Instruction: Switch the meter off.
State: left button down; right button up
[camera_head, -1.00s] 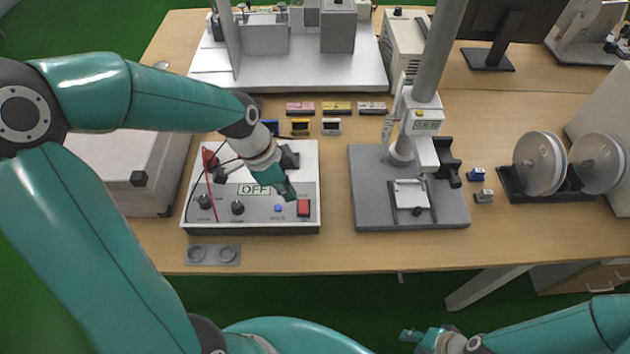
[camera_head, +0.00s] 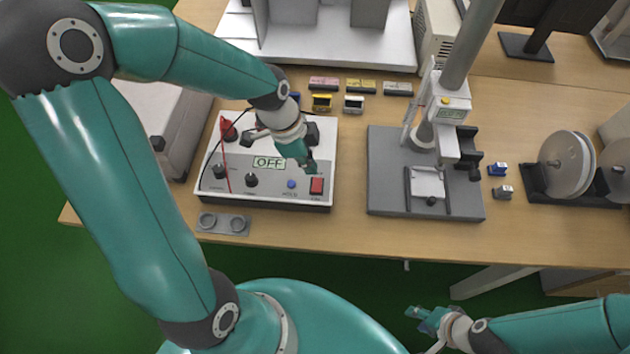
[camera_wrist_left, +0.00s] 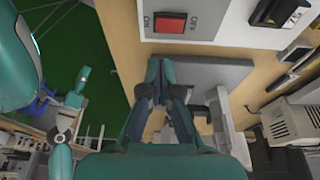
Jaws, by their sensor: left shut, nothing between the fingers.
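The meter (camera_head: 270,195) is a light grey box with knobs on the table, left of centre. The switch also shows in the left wrist view (camera_wrist_left: 170,22), between the marks ON and OFF. My left gripper (camera_head: 311,168) is shut and empty, close to the switch on its far side in the head view. In the wrist view a gap shows between the fingertips (camera_wrist_left: 161,65) and the switch. My right gripper (camera_head: 416,315) hangs in front of the table; its finger opening is unclear.
A grey stand with a column (camera_head: 385,185) stands right of the meter. Small coloured blocks (camera_head: 322,102) lie behind the meter. A grey plate with two rings (camera_head: 222,223) lies in front of it. A red lead (camera_head: 222,155) and a black lead run over the meter's left side.

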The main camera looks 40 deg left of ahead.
aim_at(318, 190)
pick_arm(q)
jog(key=x, duration=0.5)
jog(key=a+p+x, duration=0.1)
jog(key=x, duration=0.2)
jog(key=shift+s+d+f, duration=0.1)
jog(key=shift+s+f, duration=0.15)
jog(key=shift+f, duration=0.05)
jog(key=shift+f+b, duration=0.3)
jog(key=shift+b, duration=0.1)
jog(key=shift+s+r, duration=0.1)
jog(key=shift+w+a+r+p, duration=0.15)
jog(key=shift+w+a+p, duration=0.05)
jog(key=shift+w+p, duration=0.15)
jog(key=shift+w+a+r+p, duration=0.15)
jog(key=shift+w+p, duration=0.05)
jog(key=shift+w, duration=0.15)
